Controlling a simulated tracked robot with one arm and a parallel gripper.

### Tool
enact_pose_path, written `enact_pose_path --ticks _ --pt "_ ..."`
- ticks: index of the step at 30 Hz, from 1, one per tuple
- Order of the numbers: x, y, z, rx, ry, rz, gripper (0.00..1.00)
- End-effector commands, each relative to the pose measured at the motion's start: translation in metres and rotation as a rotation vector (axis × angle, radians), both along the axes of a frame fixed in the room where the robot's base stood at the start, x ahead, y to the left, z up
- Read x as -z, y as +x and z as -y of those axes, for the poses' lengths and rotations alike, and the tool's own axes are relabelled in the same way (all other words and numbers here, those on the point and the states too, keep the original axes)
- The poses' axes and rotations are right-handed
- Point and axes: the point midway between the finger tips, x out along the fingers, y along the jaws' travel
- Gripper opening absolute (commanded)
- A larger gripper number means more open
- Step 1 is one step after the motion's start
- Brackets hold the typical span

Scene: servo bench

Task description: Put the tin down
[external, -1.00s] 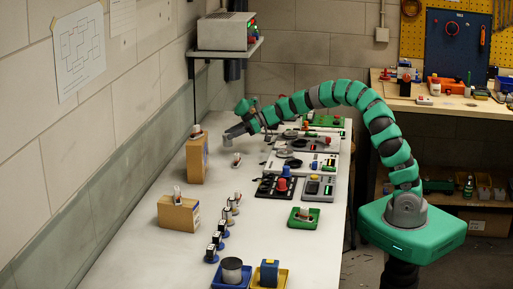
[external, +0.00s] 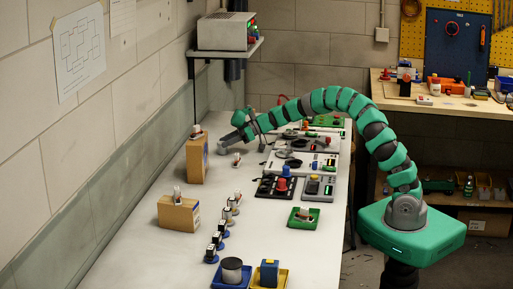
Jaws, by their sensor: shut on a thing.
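My gripper (external: 228,138) is at the far left part of the long white bench, low over its top and to the right of the upright cardboard box. It is shut on a small grey thing, which I take to be the tin. At this size the tin and the grey jaws blend together. I cannot tell whether the tin touches the bench. Another grey cylinder with a dark top (external: 232,264) stands in a blue tray (external: 217,283) at the near end.
An upright cardboard box (external: 196,160) stands just left of my gripper, and a small white-topped item (external: 237,160) just below. Panels with switches and knobs (external: 315,163) lie to the right. Several small blue-based items (external: 218,238) form a row. Bare bench (external: 150,255) lies near left.

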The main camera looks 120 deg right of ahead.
Motion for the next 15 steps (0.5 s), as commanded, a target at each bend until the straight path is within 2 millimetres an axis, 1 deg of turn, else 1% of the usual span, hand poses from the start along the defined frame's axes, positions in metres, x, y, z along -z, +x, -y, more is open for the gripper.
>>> enact_pose_path --ticks 2,3,5,6,15 --pt "0.0019 0.0001 -0.0001 0.000 0.000 0.000 0.15" --pt "0.0021 0.0000 0.0000 0.000 0.000 0.000 0.41" --pt "0.0015 -0.0001 0.0001 0.000 0.000 0.000 0.57" --pt "0.0015 -0.0001 0.0000 0.000 0.000 0.000 0.60" --pt "0.0013 -0.0001 0.0000 0.000 0.000 0.000 0.60"
